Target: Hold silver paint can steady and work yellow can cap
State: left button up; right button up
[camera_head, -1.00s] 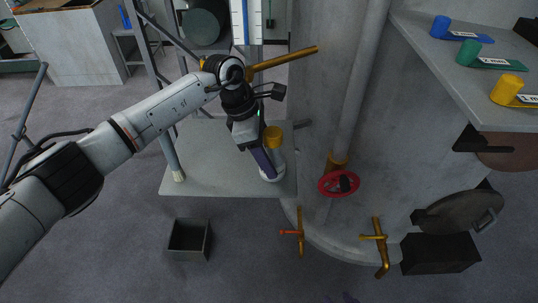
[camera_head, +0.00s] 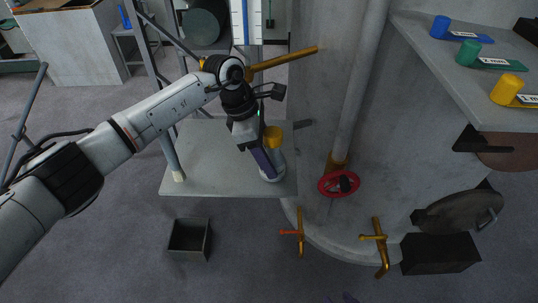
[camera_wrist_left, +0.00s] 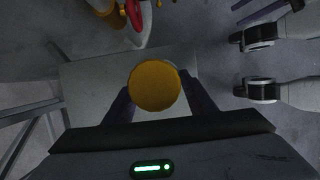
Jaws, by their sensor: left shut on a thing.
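The silver paint can (camera_head: 279,163) stands upright near the right end of the grey platform. Its yellow cap (camera_head: 273,137) is on top, and the cap shows as a round disc (camera_wrist_left: 155,86) in the left wrist view, covering most of the can. My left gripper (camera_head: 267,166) is shut on the can's body, below the cap, with one purple finger on each side. Only purple fingertips of my right gripper (camera_head: 349,298) show at the bottom edge of the head view, well away from the can. I cannot tell whether they are open.
The grey platform (camera_head: 205,165) is mostly bare. A concrete column with a red valve wheel (camera_head: 338,184) and brass taps (camera_head: 300,233) stands to the right. An open dark box (camera_head: 189,239) is on the floor. Blue, green and yellow cups (camera_head: 507,89) sit on a shelf at upper right.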

pick_arm(q)
jog(key=o, duration=0.7)
jog(key=c, duration=1.1)
jog(key=shift+o, duration=0.2)
jog(key=shift+f, duration=0.15)
